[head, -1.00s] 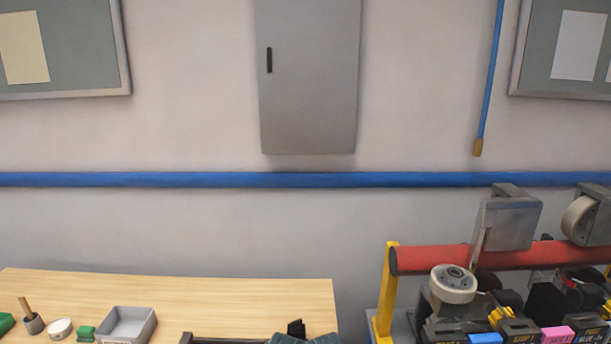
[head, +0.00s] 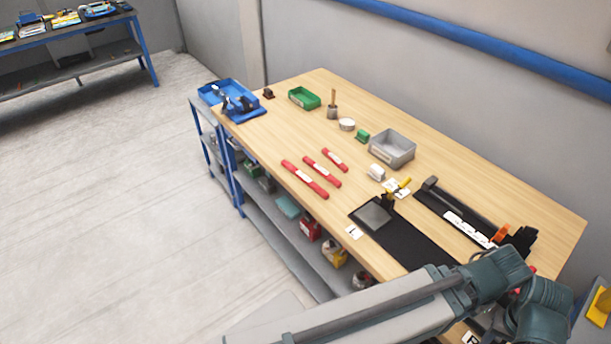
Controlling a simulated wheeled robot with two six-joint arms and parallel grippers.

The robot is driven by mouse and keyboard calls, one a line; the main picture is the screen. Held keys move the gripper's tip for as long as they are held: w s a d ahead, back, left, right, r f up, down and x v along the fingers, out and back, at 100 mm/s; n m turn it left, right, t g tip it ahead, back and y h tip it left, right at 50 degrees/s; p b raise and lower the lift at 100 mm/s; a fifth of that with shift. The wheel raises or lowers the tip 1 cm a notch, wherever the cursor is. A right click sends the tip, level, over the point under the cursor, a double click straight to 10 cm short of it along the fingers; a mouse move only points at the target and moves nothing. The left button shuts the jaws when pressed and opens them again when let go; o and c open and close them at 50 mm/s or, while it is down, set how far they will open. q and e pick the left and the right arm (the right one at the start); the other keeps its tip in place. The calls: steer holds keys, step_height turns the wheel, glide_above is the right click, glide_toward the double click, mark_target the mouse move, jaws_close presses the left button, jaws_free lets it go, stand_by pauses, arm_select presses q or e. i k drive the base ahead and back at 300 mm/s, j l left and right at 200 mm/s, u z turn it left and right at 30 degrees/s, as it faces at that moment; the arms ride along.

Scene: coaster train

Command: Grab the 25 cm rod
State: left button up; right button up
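Three red rods of different lengths lie side by side on the wooden table: the longest rod (head: 304,179) nearest the front edge, the middle-length rod (head: 321,168) beside it, and the shortest rod (head: 335,160) behind. Each has a pale label whose print is too small to read, so I cannot tell which is 25 cm. One of my arms crosses the lower right of the head view, well to the right of the rods. Neither gripper can be made out in view. No gripper is near the rods.
The wooden table (head: 275,132) also holds a grey bin (head: 392,150), a green bin (head: 304,98), a blue tray (head: 230,100), a black mat (head: 415,245) with a grey plate, and a long black fixture (head: 455,210). Open floor (head: 90,200) lies left.

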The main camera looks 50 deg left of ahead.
mark_target(296, 172)
steer(key=k+u, duration=0.35)
steer(key=i+u, duration=0.1)
steer(key=u, duration=1.45)
steer(key=k+l, duration=0.1)
steer(key=l, duration=0.6)
steer(key=k+l+u, duration=0.1)
steer(key=l, duration=0.2)
